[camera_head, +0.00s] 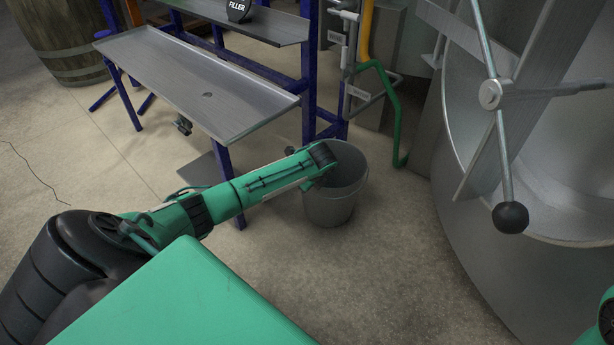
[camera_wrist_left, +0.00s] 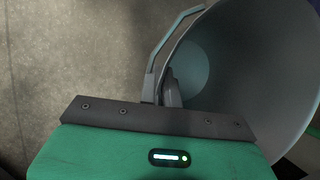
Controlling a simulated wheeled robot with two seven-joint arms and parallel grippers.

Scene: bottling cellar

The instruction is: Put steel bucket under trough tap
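The steel bucket (camera_head: 330,208) stands upright on the floor, to the right of the trough and apart from it. The trough (camera_head: 200,85) is a long steel tray on blue legs. Its small dark tap (camera_head: 183,125) hangs under the middle. My left arm reaches to the bucket's near left rim, its gripper mostly hidden there in the head view. In the left wrist view, a dark finger (camera_wrist_left: 171,92) is at the rim of the bucket (camera_wrist_left: 245,85), close to a pale handle or rim strip (camera_wrist_left: 170,45). I cannot tell whether it grips. My right gripper is out of view.
A large steel vat (camera_head: 550,190) with a black-knobbed crank (camera_head: 510,217) stands at the right. A bent green pipe (camera_head: 391,110) is behind the bucket. A wooden barrel (camera_head: 62,40) is at the far left. Floor under the tap looks largely clear.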

